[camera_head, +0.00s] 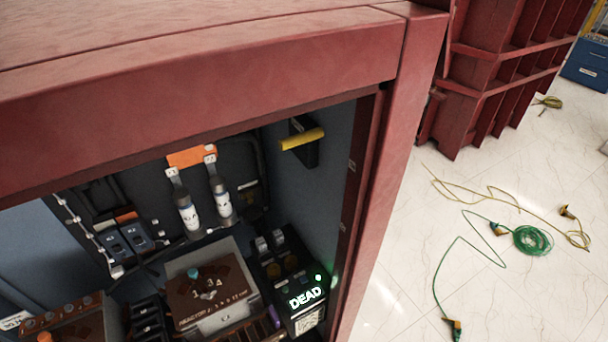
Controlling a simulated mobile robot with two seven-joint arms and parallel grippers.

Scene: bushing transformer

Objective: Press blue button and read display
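A display (306,297) with lit green letters reading "DEAD" sits on a dark device low in the open red cabinet. A small green light glows at the device's upper right corner. I cannot make out a clear blue button. A small teal knob (194,272) stands on the brown-topped block left of the display, and two dark blue switch-like parts (126,238) sit on the cabinet's left. Neither of my grippers is in view.
The red cabinet frame (395,130) surrounds the opening. A yellow handle (302,139) sticks out on the inner right wall. Two grey cylinders (222,197) hang at the back. Green cable (532,240) and yellow cable (475,190) lie on the pale floor at right.

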